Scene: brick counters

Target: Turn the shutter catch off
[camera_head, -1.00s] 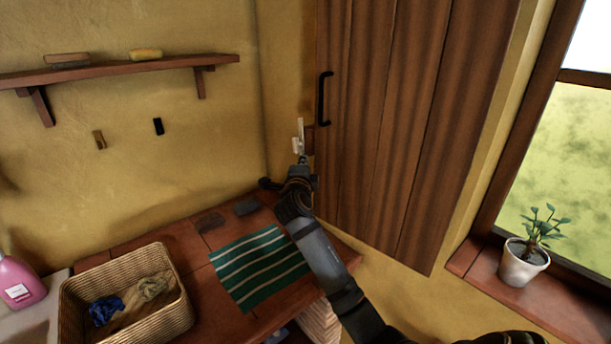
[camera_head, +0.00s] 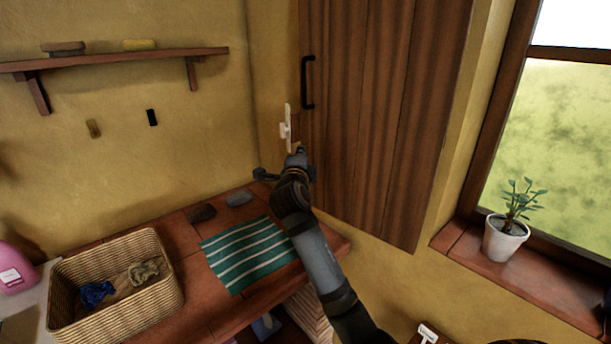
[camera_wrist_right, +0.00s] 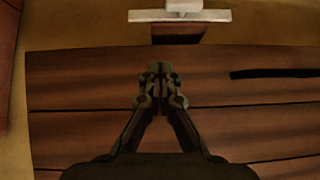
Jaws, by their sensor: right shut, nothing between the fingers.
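The white shutter catch (camera_head: 288,122) is a bar with a knob on a small wooden block at the left edge of the brown plank shutter (camera_head: 375,125). In the head view the bar stands upright. It also shows at the top of the right wrist view (camera_wrist_right: 150,15), partly cut off by the frame. My right gripper (camera_head: 299,152) is just below the catch in the head view. In the right wrist view its fingertips (camera_wrist_right: 161,70) are together and empty, in front of the shutter planks and apart from the catch. My left gripper is not in view.
A black handle (camera_head: 306,82) is on the shutter above the catch. Below is a counter with a wicker basket (camera_head: 165,290), a striped green cloth (camera_head: 235,262) and two small dark pieces. A potted plant (camera_head: 503,243) stands on the windowsill at right.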

